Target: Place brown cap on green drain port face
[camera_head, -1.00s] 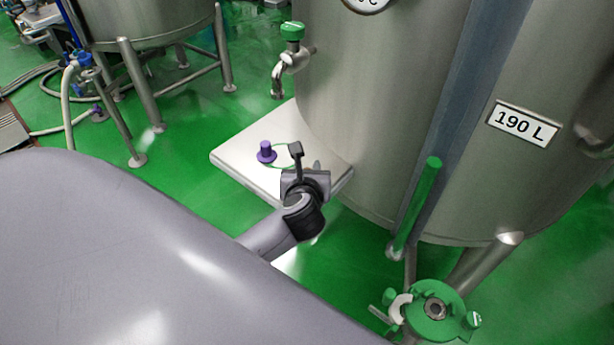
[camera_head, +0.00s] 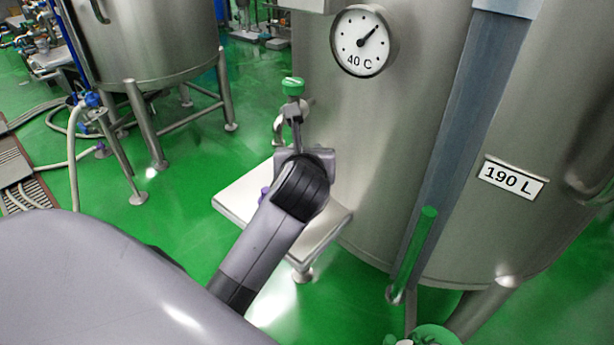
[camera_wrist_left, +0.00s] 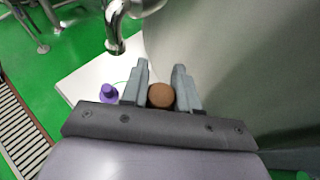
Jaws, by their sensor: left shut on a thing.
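The brown cap (camera_wrist_left: 161,95) is between the two fingers of my left gripper (camera_wrist_left: 160,82) in the left wrist view, its round face showing. In the head view my left gripper (camera_head: 294,118) is raised in front of the metal tap with a green knob (camera_head: 293,86), and the cap is hidden. The tap spout (camera_wrist_left: 114,32) is ahead of and left of the fingers in the wrist view, apart from them. A green fitting (camera_head: 437,336) at the bottom edge of the head view is mostly cut off; its face cannot be made out. My right gripper is not in view.
A white platform (camera_head: 235,202) lies below the gripper, with a purple cap (camera_wrist_left: 108,93) on it. The large steel tank (camera_head: 345,130) with a dial (camera_head: 364,41) stands close behind and right. A green-sleeved bar (camera_head: 421,240) leans at its front.

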